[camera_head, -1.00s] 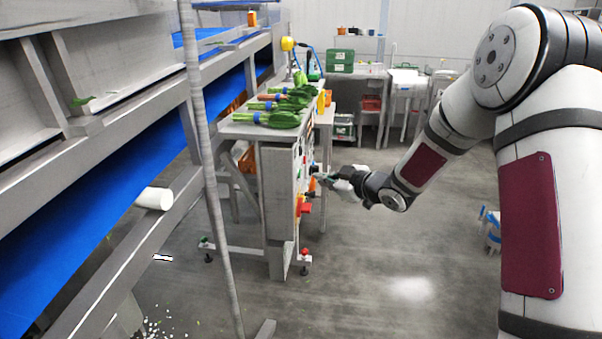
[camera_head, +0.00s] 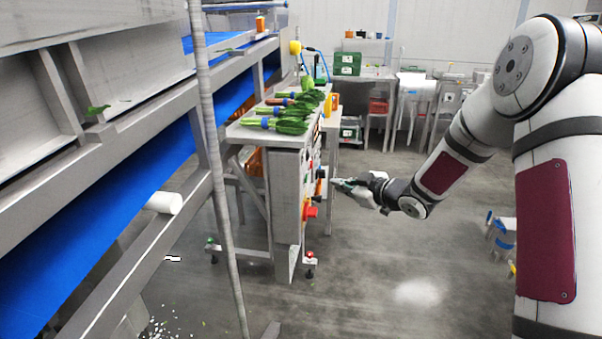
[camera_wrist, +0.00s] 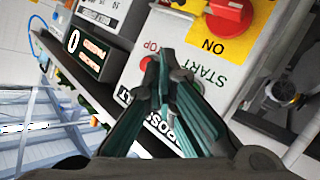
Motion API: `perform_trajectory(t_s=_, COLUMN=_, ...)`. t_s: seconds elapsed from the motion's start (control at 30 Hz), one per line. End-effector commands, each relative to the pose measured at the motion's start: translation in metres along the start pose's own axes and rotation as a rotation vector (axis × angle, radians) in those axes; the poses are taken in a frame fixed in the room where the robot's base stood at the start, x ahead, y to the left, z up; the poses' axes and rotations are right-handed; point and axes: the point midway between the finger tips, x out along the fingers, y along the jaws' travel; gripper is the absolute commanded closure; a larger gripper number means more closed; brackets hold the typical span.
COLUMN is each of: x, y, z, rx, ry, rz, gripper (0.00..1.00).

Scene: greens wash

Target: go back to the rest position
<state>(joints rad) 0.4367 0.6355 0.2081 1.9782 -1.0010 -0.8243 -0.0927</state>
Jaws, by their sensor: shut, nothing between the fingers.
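My gripper (camera_head: 338,183) is shut and empty. It is held out at the end of my arm, in front of the control panel (camera_head: 308,187) on the side of the steel bench. In the wrist view its two teal fingers (camera_wrist: 164,72) meet at the tips, over the panel face. A red rotary switch on a yellow plate (camera_wrist: 231,14) marked ON lies just above the tips. The words START and STOP show beside the fingers. The fingers hide part of the panel, and I cannot tell whether they touch it.
Several bunches of leafy greens (camera_head: 290,126) with blue bands lie on the bench top (camera_head: 250,133). A blue conveyor (camera_head: 95,235) in a steel frame runs along the left. A thin grey post (camera_head: 212,150) stands before it. Open floor (camera_head: 400,260) lies right of the bench.

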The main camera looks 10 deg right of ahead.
Motion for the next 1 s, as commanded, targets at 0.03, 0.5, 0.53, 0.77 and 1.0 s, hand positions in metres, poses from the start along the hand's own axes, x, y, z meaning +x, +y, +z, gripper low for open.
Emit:
perform_trajectory(t_s=0.03, x=-0.002, y=0.002, z=-0.004, rx=-0.003, ry=-0.015, rz=0.007, gripper=1.00)
perform_trajectory(t_s=0.5, x=-0.124, y=0.021, z=-0.048, rx=0.094, ry=-0.519, rz=0.228, gripper=1.00)
perform_trajectory(t_s=0.53, x=-0.136, y=0.019, z=-0.051, rx=0.111, ry=-0.550, rz=0.242, gripper=1.00)
perform_trajectory(t_s=0.77, x=-0.233, y=-0.022, z=-0.066, rx=0.285, ry=-0.771, rz=0.313, gripper=1.00)
perform_trajectory(t_s=1.0, x=-0.331, y=-0.103, z=-0.074, rx=0.516, ry=-0.957, rz=0.298, gripper=1.00)
